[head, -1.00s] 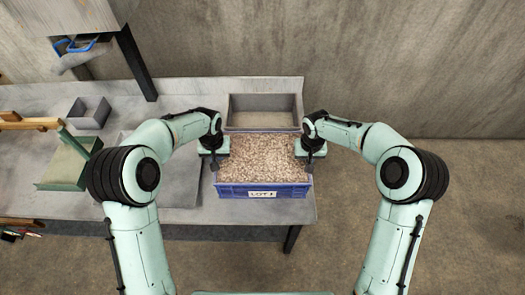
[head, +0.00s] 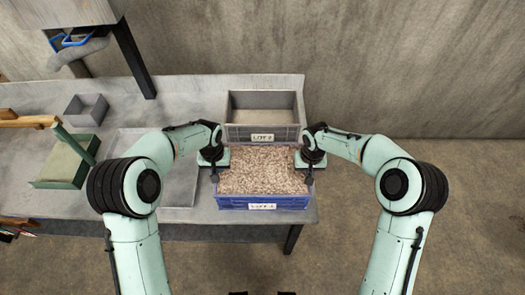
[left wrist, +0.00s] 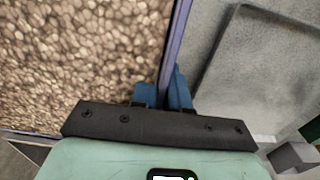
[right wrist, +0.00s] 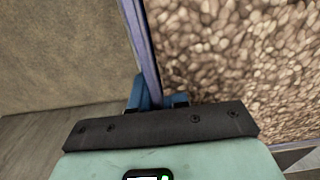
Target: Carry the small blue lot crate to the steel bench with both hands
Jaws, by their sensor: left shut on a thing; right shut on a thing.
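The blue lot crate (head: 232,203), full of tan grain (head: 262,170), is level at the right end of the steel bench (head: 140,222). A white label is on its front wall. I cannot tell whether its base touches the bench top. My left gripper (head: 214,175) is shut on its left wall, and my right gripper (head: 308,176) is shut on its right wall. In the left wrist view the blue fingers straddle the thin crate wall (left wrist: 176,45). The right wrist view shows the same at the opposite wall (right wrist: 140,45).
An empty grey crate (head: 262,133) with a label stands just behind the blue one. To the left are a shallow grey tray (head: 178,197), a small grey bin (head: 86,110) and a green box (head: 65,165). The floor right of the bench is clear.

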